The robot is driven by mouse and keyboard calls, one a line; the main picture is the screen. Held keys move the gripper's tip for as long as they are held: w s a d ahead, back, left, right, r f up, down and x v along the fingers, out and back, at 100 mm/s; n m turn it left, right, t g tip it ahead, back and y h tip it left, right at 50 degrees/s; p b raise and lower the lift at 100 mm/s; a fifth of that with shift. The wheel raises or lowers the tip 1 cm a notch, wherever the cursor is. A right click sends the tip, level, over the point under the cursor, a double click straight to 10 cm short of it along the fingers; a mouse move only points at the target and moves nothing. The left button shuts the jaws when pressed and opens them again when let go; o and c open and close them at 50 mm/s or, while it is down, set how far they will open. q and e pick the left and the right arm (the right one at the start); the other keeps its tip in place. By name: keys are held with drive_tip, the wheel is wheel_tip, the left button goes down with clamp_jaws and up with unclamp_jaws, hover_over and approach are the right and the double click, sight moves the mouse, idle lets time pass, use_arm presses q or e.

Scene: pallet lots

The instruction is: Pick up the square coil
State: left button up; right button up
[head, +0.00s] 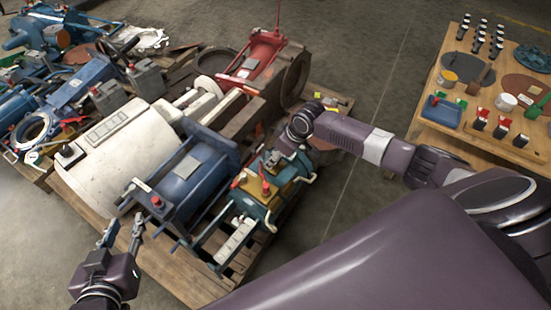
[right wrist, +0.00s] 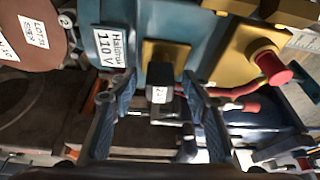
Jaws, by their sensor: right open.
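A small black square block with a white label (right wrist: 160,91), which looks like the square coil, shows in the right wrist view before a teal housing (right wrist: 120,45) with a "110 V" label. My right gripper (right wrist: 155,86) is open, with one finger on each side of the block. I cannot tell whether the fingers touch it. In the head view my right wrist is above the teal and yellow machine (head: 262,188), and the block cannot be made out there. My left gripper (head: 123,232) is open and empty, at the pallet's front left corner.
A white cylinder (head: 112,160), a blue motor (head: 190,175) and a red machine (head: 258,60) crowd the wooden pallet (head: 165,262). In the right wrist view a red knob (right wrist: 270,68) is close right of the fingers. A wooden table (head: 430,122) with small parts stands right; floor between is clear.

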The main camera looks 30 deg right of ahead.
clamp_jaws()
idle(0.4)
drive_tip(key=shift+r, duration=0.1)
